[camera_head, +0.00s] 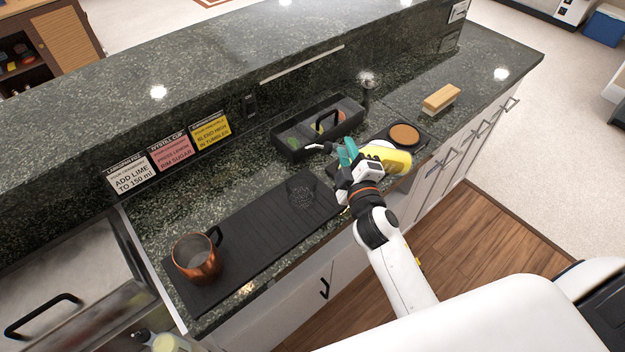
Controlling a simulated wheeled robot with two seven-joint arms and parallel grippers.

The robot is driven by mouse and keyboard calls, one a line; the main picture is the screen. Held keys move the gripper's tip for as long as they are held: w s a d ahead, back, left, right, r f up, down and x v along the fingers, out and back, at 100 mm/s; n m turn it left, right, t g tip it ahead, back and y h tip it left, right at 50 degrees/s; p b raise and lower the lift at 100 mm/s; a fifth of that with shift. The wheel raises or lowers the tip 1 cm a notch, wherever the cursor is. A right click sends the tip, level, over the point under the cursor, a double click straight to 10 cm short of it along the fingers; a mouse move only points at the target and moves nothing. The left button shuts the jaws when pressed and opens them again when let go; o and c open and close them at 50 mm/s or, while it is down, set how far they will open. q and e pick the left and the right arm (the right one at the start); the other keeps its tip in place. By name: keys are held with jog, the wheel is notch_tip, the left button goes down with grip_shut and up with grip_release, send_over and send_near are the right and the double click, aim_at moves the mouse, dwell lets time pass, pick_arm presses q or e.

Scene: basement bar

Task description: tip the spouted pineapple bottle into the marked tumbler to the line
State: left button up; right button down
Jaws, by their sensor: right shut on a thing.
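The spouted pineapple bottle (388,157) is yellow and tilted far over, close to level. Its thin spout (317,147) points left. My right gripper (347,158) is shut on it, around its neck end, and hides part of it. A clear tumbler (301,190) stands on the black bar mat (250,232), below and left of the spout. The spout tip looks above and behind the tumbler's rim. No stream shows, and the tumbler's line and contents are too faint to make out. My left gripper is not in view.
A copper mug (196,258) stands on the mat's left end. A black caddy (290,148) with a handle lies behind the tumbler. A round dish (404,135) and a wooden brush (440,99) stand to the right. Signs (172,150) line the raised ledge. The mat's middle is clear.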

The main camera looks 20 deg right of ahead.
jog(key=shift+d+f+n+b, duration=0.15)
jog(key=shift+f+n+b, duration=0.25)
jog(key=shift+f+n, duration=0.15)
jog(key=shift+d+f+n+b, duration=0.15)
jog(key=shift+f+n+b, duration=0.25)
jog(key=shift+f, duration=0.35)
jog(key=shift+d+f+n+b, duration=0.1)
jog(key=shift+f+n+b, duration=0.45)
jog(key=shift+f+n, duration=0.2)
jog(key=shift+r, duration=0.1)
jog(key=shift+s+r+n+p, duration=0.1)
jog(key=shift+r+n+p, duration=0.2)
jog(key=shift+r+p, duration=0.25)
jog(key=shift+r+n+p, duration=0.3)
jog(key=shift+n+p, duration=0.2)
jog(key=shift+p, duration=0.1)
dwell(2.0)
dwell(1.8)
